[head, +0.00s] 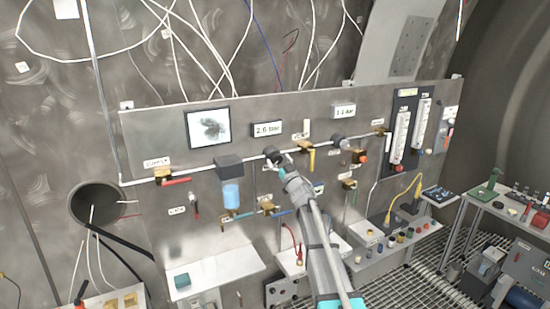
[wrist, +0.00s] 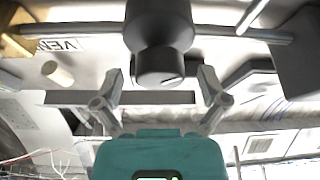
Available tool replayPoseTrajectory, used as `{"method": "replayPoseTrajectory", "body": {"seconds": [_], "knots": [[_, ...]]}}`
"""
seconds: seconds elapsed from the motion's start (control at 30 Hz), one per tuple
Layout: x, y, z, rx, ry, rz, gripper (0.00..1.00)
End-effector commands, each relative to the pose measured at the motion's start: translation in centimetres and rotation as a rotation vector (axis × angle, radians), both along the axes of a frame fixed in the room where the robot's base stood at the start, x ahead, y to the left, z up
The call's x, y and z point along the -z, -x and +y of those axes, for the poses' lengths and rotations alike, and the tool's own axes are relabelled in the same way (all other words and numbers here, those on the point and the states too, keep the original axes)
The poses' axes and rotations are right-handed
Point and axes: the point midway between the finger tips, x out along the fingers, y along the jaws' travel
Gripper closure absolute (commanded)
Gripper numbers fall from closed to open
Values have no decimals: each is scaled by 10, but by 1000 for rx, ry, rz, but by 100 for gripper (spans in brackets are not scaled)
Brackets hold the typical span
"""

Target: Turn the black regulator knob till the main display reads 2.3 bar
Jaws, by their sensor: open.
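The black regulator knob (head: 272,154) sits on the pipe of the steel panel, below the main display (head: 267,128), which appears to read 2.6 bar. In the wrist view the dark knob (wrist: 158,66) is large and shows a small light mark on its end face. My gripper (head: 281,168) is just in front of the knob. In the wrist view my gripper (wrist: 161,80) is open, with one finger on each side of the knob's end. Visible gaps lie between the fingers and the knob, and nothing is held.
A second dark regulator (head: 337,141) and a smaller display (head: 343,111) are to the right. A dark filter unit with a blue bowl (head: 231,195) hangs to the left. A brass valve with a yellow lever (head: 307,150) is close on the right. Shelves (head: 218,272) jut out below.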

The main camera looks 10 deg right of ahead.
Motion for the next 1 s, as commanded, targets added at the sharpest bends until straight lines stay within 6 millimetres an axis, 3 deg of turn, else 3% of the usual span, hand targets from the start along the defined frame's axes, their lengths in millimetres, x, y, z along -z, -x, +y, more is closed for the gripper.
{"method": "replayPoseTrajectory", "body": {"seconds": [0.4,0.83,0.9,1.0], "knots": [[-2,-4,3,-1,0,0,7],[-2,-4,4,-2,0,0,85],[-2,-4,13,-6,0,0,87],[-2,-4,7,-5,4,-3,89]]}}
